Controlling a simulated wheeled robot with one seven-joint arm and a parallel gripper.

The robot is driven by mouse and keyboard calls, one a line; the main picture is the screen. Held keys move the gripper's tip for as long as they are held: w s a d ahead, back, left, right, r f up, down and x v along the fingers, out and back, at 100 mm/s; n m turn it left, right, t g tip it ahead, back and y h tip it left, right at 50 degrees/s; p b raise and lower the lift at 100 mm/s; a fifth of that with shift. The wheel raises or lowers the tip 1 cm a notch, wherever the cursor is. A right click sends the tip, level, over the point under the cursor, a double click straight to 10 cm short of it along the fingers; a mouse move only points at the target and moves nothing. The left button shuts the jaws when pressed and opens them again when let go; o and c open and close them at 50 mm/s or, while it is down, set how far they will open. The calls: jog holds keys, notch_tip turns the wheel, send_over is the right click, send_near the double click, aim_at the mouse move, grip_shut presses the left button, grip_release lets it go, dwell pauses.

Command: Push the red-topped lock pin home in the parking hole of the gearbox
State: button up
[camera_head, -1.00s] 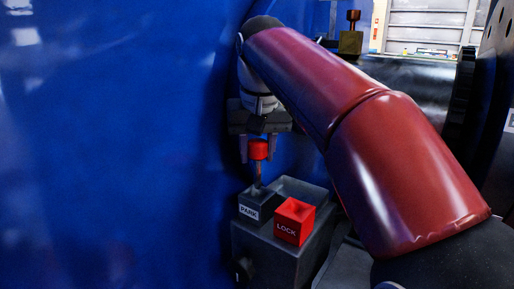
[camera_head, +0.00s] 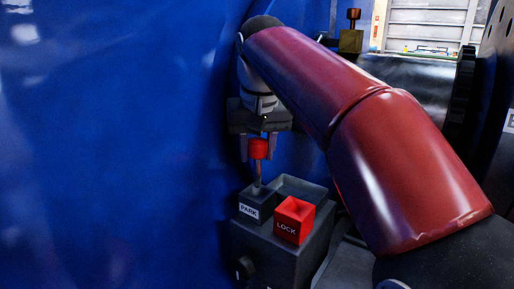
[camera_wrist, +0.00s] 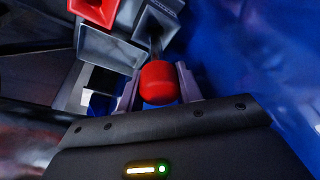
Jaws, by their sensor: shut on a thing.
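The lock pin has a red top (camera_head: 258,148) and a thin brownish shank (camera_head: 258,172). My gripper (camera_head: 258,152) is shut on the red top, with one finger on each side; it also shows in the wrist view (camera_wrist: 158,85). The pin stands about upright over the dark block labelled PARK (camera_head: 252,204) on the grey gearbox housing (camera_head: 285,250). The shank's lower end meets the top of the PARK block; how deep it sits in the hole I cannot tell. The red block labelled LOCK (camera_head: 293,220) stands just right of PARK.
A large blue curved wall (camera_head: 110,150) fills the left side, close to my gripper. A grey open tray (camera_head: 298,187) lies behind the two blocks. A brass-coloured fitting (camera_head: 351,38) stands far back on a dark cylinder (camera_head: 415,85).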

aim_at(257, 186)
jog(key=shift+f+b, duration=1.85)
jog(key=shift+f, duration=1.2)
jog(key=o, duration=1.1)
jog(key=shift+o, duration=0.2)
jog(key=p+v, duration=0.2)
jog(key=v, duration=0.5)
jog(key=shift+r, duration=0.4)
jog(key=shift+s, duration=0.1)
jog(key=s+a, duration=0.7)
jog(key=s, duration=0.2)
jog(key=shift+s+a, duration=0.15)
jog(key=shift+s, duration=0.1)
